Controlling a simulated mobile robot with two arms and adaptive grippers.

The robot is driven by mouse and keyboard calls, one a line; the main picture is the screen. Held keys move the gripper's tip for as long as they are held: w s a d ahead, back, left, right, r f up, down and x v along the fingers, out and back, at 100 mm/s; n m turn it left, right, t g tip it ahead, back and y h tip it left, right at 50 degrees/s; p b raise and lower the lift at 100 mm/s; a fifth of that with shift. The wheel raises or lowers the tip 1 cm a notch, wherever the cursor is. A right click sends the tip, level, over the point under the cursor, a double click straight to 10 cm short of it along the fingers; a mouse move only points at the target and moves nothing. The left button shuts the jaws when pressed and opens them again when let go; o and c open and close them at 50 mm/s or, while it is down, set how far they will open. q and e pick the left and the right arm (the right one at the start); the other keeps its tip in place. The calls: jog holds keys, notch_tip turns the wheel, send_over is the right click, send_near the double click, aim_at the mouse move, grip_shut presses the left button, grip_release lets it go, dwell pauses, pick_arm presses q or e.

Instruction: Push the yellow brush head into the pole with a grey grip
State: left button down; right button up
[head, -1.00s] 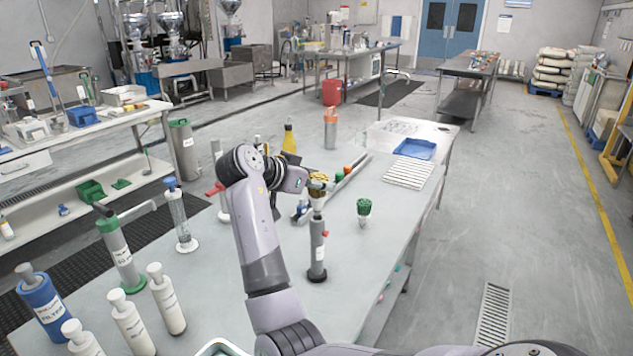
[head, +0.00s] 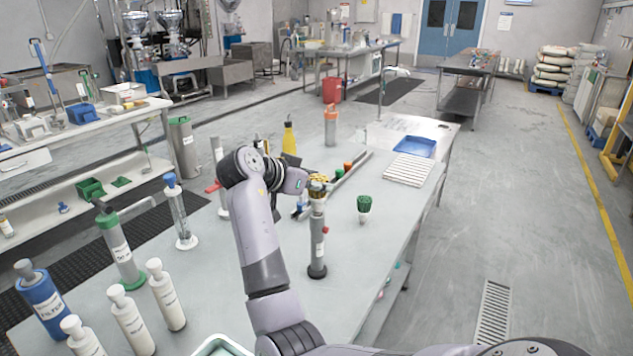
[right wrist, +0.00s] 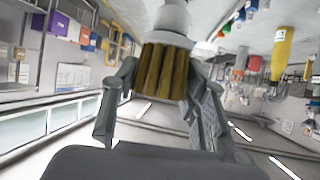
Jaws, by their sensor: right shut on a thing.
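The yellow brush head (head: 317,186) is upright at the top of the pole with a grey grip (head: 317,245), which stands on the table on a dark round base. My right gripper (head: 307,181) is shut on the brush head from the left. The brush's pale collar is in line with the pole's top and appears to meet it; how deep it sits I cannot tell. In the right wrist view the yellow bristles (right wrist: 163,70) are between my two fingers, with the white collar (right wrist: 172,22) above them in the picture. My left gripper is not in view.
A green brush head (head: 364,204) stands on the table (head: 350,270) just right of the pole. A yellow bottle (head: 289,139), a red-topped cylinder (head: 331,128) and a long rail with coloured pieces are behind. White bottles (head: 166,294) stand front left.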

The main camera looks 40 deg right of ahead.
jog(key=shift+f+b, duration=0.6)
jog(key=shift+f, duration=0.6)
jog(key=o, duration=1.2)
jog(key=v, duration=1.2)
